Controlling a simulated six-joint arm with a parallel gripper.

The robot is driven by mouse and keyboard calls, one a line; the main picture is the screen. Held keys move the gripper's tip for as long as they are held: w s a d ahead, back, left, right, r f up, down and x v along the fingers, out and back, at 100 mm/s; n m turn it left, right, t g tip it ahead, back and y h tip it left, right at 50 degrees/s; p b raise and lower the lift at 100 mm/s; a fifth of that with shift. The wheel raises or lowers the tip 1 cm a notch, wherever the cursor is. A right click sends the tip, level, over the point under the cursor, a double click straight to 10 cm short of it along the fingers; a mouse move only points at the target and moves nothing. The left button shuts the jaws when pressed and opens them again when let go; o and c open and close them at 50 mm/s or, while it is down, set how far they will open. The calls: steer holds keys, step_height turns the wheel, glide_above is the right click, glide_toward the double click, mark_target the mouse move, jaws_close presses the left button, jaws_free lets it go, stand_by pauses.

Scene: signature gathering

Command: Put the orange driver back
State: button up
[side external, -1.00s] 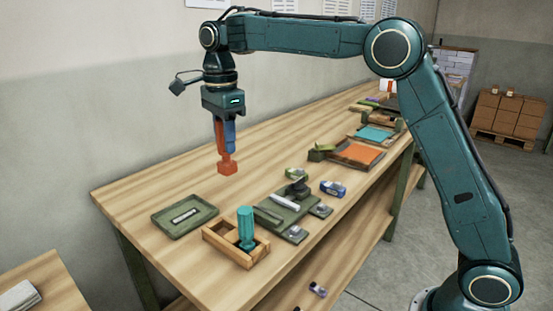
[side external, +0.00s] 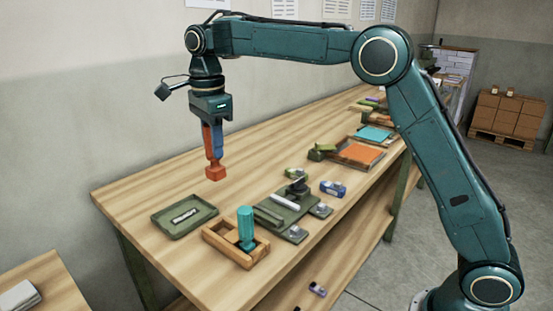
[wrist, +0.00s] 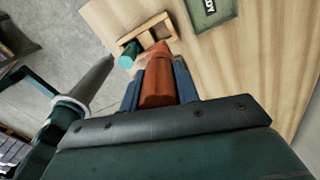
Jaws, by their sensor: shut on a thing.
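My gripper (side external: 211,140) is shut on the orange driver (side external: 215,172), which hangs roughly upright with its wide block end down, above the bench. The driver (wrist: 158,82) also shows between the blue fingers in the wrist view. A wooden holder (side external: 222,252) with compartments stands on the bench, lower and to the right of the driver. A teal driver (side external: 246,224) stands upright in its right part; the compartment beside it looks empty. In the wrist view the holder (wrist: 143,28) and teal driver (wrist: 129,53) lie beyond the orange driver's tip.
A green tray (side external: 160,228) with a lettered label lies left of the holder. A green fixture (side external: 270,217) with a pale cylinder stands close to the holder's right. A blue part (side external: 333,188) and trays sit farther back. Bare wood lies under the orange driver.

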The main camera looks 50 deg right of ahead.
mark_target(215, 162)
step_height(215, 162, down, 13)
steer(key=shift+r, duration=0.2)
steer(key=shift+f, duration=2.15)
steer(key=shift+f, duration=0.15)
steer(key=o, duration=1)
step_height(215, 162, up, 12)
steer(key=shift+f, duration=0.1)
steer(key=shift+r, duration=0.3)
